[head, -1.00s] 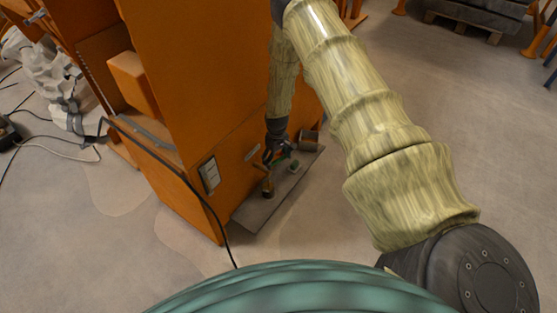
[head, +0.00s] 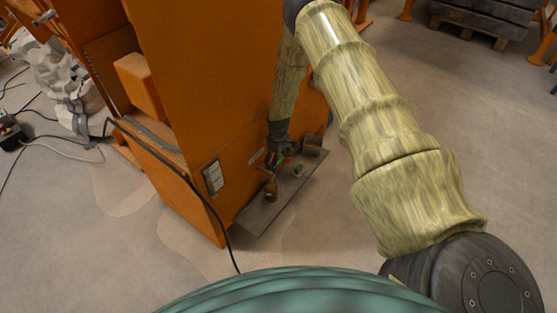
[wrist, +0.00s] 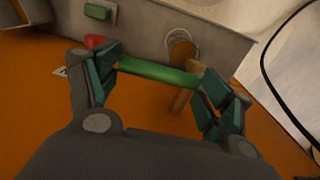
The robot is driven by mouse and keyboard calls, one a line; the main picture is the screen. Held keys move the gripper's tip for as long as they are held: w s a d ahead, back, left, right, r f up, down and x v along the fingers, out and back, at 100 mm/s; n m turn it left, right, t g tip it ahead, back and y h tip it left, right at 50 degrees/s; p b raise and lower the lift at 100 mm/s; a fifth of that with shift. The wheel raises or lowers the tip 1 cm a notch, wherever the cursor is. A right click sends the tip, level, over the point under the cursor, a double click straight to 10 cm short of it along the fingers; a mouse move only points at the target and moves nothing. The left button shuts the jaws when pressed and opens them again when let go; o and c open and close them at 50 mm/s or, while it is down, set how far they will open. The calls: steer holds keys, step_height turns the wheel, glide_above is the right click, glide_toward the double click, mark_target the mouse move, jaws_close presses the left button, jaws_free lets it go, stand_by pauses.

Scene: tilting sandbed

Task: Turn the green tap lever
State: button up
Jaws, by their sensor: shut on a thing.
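The green tap lever (wrist: 158,73) is a bar lying across the middle of the wrist view, between the two fingers of my gripper (wrist: 162,76). The fingers are shut on its two ends. A brown tap stem (wrist: 181,98) shows below the lever's right end, and a round brass part (wrist: 182,52) lies behind it. In the head view my gripper (head: 276,158) is low at the side of the orange cabinet, just above the brass tap (head: 271,191). The lever is too small to make out there.
A grey metal plate (head: 257,217) on the cabinet's (head: 205,75) side carries the tap, a small green block (head: 299,171) and a grey cylinder (head: 312,143). A red part (wrist: 96,41) lies close to the left finger. A black cable (head: 205,199) hangs in front. Open floor lies right.

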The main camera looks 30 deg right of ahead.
steer(key=o, duration=1.4)
steer(key=shift+s+f, duration=0.1)
steer(key=shift+f, duration=0.1)
steer(key=shift+r, duration=0.15)
steer(key=shift+r, duration=0.55)
step_height(320, 180, up, 11)
steer(key=shift+f, duration=0.1)
